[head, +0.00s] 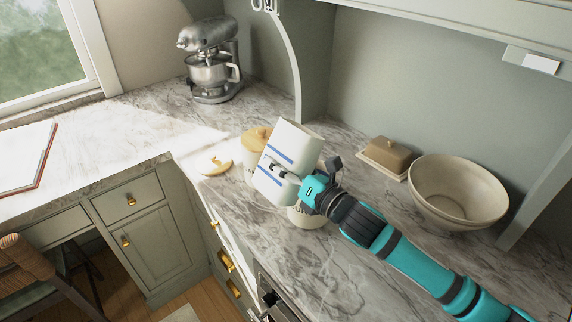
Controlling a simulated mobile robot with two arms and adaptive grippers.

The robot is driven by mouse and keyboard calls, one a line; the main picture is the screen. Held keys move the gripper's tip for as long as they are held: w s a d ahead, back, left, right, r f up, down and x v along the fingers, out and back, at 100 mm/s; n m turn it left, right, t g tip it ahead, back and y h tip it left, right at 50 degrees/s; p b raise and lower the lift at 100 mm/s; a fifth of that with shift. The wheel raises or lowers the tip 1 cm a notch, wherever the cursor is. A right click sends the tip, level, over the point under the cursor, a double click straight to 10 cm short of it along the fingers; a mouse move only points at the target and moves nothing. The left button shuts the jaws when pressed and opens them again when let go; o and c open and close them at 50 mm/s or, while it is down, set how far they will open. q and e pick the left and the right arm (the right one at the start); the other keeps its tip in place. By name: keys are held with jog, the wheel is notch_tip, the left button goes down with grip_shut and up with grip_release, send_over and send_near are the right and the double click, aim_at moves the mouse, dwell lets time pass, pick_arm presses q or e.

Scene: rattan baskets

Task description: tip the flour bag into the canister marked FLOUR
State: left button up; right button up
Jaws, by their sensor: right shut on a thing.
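The flour bag (301,147) is white with blue stripes and leans tilted above the counter. My right gripper (283,171) is shut on it, its arm coming in from the lower right. A cream canister (307,217) stands below the bag and gripper, which hide most of it. Some dark lettering shows on its front, too covered to read in full. I cannot tell whether the bag's mouth is over the canister, and no flour is seen falling. My left gripper is not in view.
A second canister with a wooden lid (256,138) stands behind the bag. A loose wooden lid (216,164) lies left of it. A butter dish (385,155) and a large cream bowl (456,190) stand to the right. A stand mixer (211,60) is in the back corner.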

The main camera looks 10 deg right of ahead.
aim_at(278, 159)
jog(key=shift+s+a+f+m+b, duration=0.2)
jog(key=shift+a+f+m+b, duration=0.1)
jog(key=shift+f+m+b, duration=0.35)
jog(key=shift+s+a+f+m+b, duration=0.2)
jog(key=shift+a+f+m+b, duration=0.05)
jog(key=shift+f+m+b, duration=0.4)
dwell(1.4)
jog(key=shift+s+a+r+m+p, duration=0.1)
jog(key=shift+a+r+m+p, duration=0.1)
jog(key=shift+r+m+p, duration=0.5)
jog(key=shift+s+a+r+m+p, duration=0.15)
jog(key=shift+r+m+p, duration=0.2)
jog(key=shift+r+m, duration=0.5)
dwell(1.0)
jog(key=shift+r+m+p, duration=1.2)
jog(key=shift+m+p, duration=0.3)
jog(key=shift+m, duration=0.35)
dwell(0.9)
